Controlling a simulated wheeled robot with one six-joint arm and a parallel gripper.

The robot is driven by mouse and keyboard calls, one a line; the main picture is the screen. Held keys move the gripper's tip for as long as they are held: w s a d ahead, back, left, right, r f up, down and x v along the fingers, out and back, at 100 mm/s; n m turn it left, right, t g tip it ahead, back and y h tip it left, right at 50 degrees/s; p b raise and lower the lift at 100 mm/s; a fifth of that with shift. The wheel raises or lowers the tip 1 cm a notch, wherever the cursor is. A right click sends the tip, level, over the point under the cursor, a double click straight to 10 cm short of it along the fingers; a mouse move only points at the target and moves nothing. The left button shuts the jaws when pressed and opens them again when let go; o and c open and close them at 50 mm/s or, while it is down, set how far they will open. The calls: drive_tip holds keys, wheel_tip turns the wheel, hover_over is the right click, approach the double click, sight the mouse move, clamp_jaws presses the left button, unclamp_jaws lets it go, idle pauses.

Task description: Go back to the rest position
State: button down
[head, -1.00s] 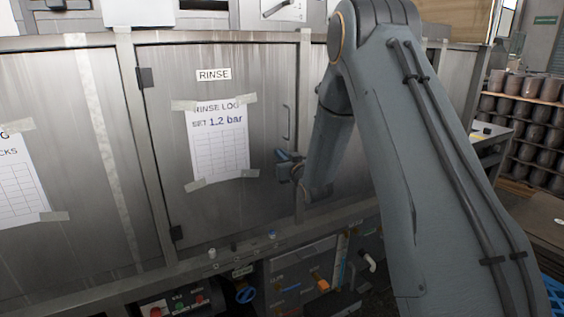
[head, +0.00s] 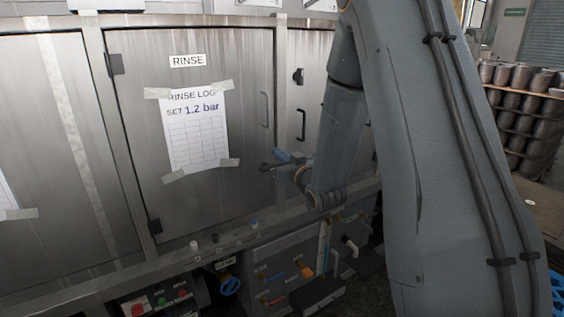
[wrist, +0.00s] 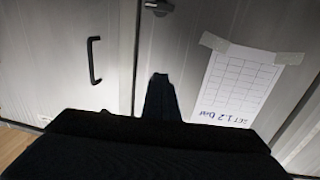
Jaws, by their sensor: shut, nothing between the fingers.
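My gripper (head: 268,166) is shut and empty. In the head view it points left, in front of the lower right part of the closed RINSE door (head: 245,75), below that door's handle (head: 264,110). In the wrist view the dark gripper (wrist: 159,78) points toward the door surface, between a black handle (wrist: 93,60) and the taped log sheet (wrist: 238,85). I cannot tell how far its tips are from the metal.
A ledge (head: 110,283) with small knobs runs below the doors. A control box with buttons (head: 160,300), a blue valve wheel (head: 229,286) and pipes sit under it. A rack of dark cylindrical pots (head: 520,105) stands at the far right.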

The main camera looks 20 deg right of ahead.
drive_tip(key=s+a+f+m+g+h, duration=0.1)
drive_tip(key=s+f+g, duration=0.4)
drive_tip(key=s, duration=0.2)
drive_tip(key=s+f+g+h, duration=0.2)
drive_tip(key=s+f+g, duration=0.25)
drive_tip(key=s, duration=0.25)
drive_tip(key=s+a+f+g, duration=0.1)
drive_tip(key=s+g, duration=0.2)
drive_tip(key=s, duration=0.6)
drive_tip(key=s+a+f+g, duration=0.1)
drive_tip(key=s+g, duration=0.3)
drive_tip(key=s, duration=0.6)
drive_tip(key=shift+s+a+m, duration=0.3)
drive_tip(key=shift+a, duration=0.5)
